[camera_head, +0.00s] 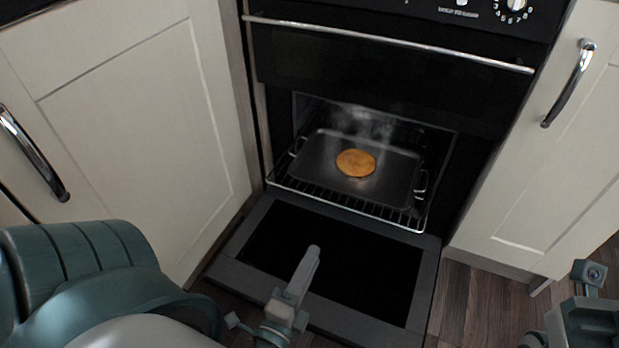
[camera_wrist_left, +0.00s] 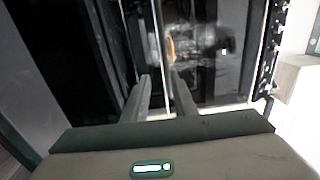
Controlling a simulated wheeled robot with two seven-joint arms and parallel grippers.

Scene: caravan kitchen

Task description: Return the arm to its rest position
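My left arm comes in from the lower left in the head view. Its gripper (camera_head: 307,262) is above the lowered oven door (camera_head: 262,293), apart from the tray and rack. In the left wrist view the two fingers (camera_wrist_left: 160,80) stand apart with nothing held between them. Part of my right arm (camera_head: 590,320) shows at the lower right edge, with its fingers out of sight.
The oven is open. A dark tray (camera_head: 396,170) with a round golden-brown flat food (camera_head: 355,162) sits on the wire rack (camera_head: 330,203), with steam rising. Cream cabinets with metal handles stand at left (camera_head: 140,120) and right (camera_head: 560,170). Bare wooden floor (camera_head: 478,300) shows at right.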

